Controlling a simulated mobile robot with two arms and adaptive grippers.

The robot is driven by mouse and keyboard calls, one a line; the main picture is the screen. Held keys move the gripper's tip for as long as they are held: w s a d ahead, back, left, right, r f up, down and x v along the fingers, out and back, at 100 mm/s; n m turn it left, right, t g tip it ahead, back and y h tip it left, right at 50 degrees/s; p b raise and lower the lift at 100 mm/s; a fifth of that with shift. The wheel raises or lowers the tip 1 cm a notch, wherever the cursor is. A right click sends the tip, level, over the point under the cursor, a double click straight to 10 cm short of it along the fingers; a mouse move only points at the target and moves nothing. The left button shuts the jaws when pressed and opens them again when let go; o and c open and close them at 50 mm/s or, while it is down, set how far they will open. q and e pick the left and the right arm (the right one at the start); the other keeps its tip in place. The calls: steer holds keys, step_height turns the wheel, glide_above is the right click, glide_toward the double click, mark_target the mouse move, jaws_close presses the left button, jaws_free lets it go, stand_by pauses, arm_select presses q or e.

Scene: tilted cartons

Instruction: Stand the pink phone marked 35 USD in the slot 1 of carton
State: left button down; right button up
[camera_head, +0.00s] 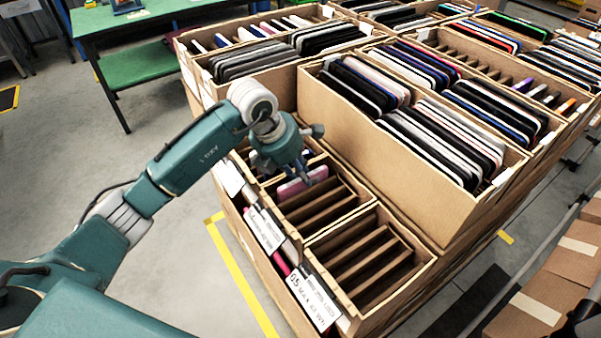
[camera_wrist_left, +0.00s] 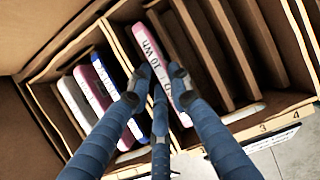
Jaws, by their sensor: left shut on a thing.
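A pink phone (camera_head: 302,182) is in my left gripper (camera_head: 306,160), over the front carton's middle compartment. My right gripper is not in view.
In the left wrist view, white, pink and blue-edged phones (camera_wrist_left: 92,92) stand in the neighbouring compartment. The front compartment (camera_head: 368,262) has empty slots. A taller carton (camera_head: 345,125) full of phones rises behind. A green table (camera_head: 150,20) stands at the back left.

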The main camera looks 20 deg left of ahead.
arm_select(q)
steer(key=c, duration=1.5)
jaws_free()
steer(key=shift+r, duration=0.15)
steer(key=shift+s+a+r, duration=0.1)
steer(key=shift+a+r, duration=0.05)
steer(key=shift+r, duration=0.15)
steer(key=p+v, duration=0.2)
steer(key=v, duration=0.4)
steer(key=w+d+p+v, duration=0.1)
steer(key=v, duration=0.6)
steer(key=w+d+r+p+v, duration=0.1)
steer(key=p+v, duration=0.1)
steer(key=v, duration=0.4)
steer(key=shift+r+p, duration=0.3)
steer(key=shift+r, duration=0.05)
steer(key=shift+f, duration=0.1)
